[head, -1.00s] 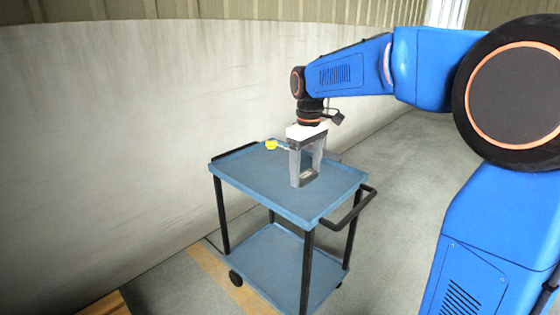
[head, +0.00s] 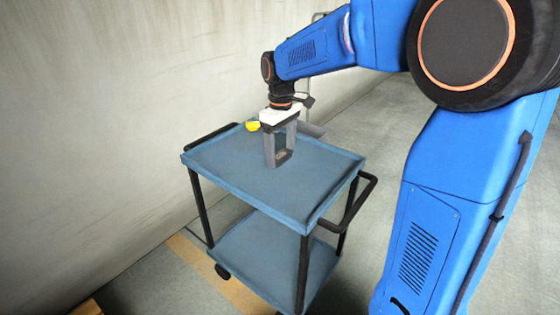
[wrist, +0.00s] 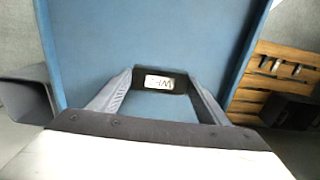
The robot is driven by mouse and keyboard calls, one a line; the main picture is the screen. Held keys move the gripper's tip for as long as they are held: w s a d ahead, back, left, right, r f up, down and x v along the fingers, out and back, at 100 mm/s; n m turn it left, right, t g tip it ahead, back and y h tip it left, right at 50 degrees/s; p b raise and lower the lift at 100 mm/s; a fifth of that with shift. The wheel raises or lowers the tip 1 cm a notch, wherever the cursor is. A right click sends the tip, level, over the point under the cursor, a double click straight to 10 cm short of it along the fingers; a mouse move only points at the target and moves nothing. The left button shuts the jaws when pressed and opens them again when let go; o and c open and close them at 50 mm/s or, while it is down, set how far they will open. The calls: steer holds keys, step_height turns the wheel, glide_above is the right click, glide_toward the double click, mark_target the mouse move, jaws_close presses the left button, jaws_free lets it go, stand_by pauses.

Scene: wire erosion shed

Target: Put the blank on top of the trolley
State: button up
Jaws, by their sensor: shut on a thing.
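The trolley (head: 232,178) is blue, with a flat top, a lower shelf and black legs. Its top also fills the middle of the wrist view (wrist: 200,32). My gripper (head: 279,160) points down over the far part of the top. In the wrist view its grey fingers (wrist: 160,84) are shut on the blank (wrist: 181,82), a small dark block with a white lettered label. In the head view the blank (head: 284,157) is mostly hidden by the fingers. It is low over the top; I cannot tell whether it touches.
A small yellow object (head: 253,126) is at the top's far edge. A grey open-ended object (wrist: 28,92) lies beyond one side. A wooden pallet (wrist: 262,72) with small parts and a dark box (wrist: 289,112) are on the other. A pale wall (head: 90,120) stands behind.

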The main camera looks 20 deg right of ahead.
mark_target(281, 156)
steer(key=shift+f, duration=1.95)
steer(key=o, duration=1.5)
steer(key=shift+f, duration=0.1)
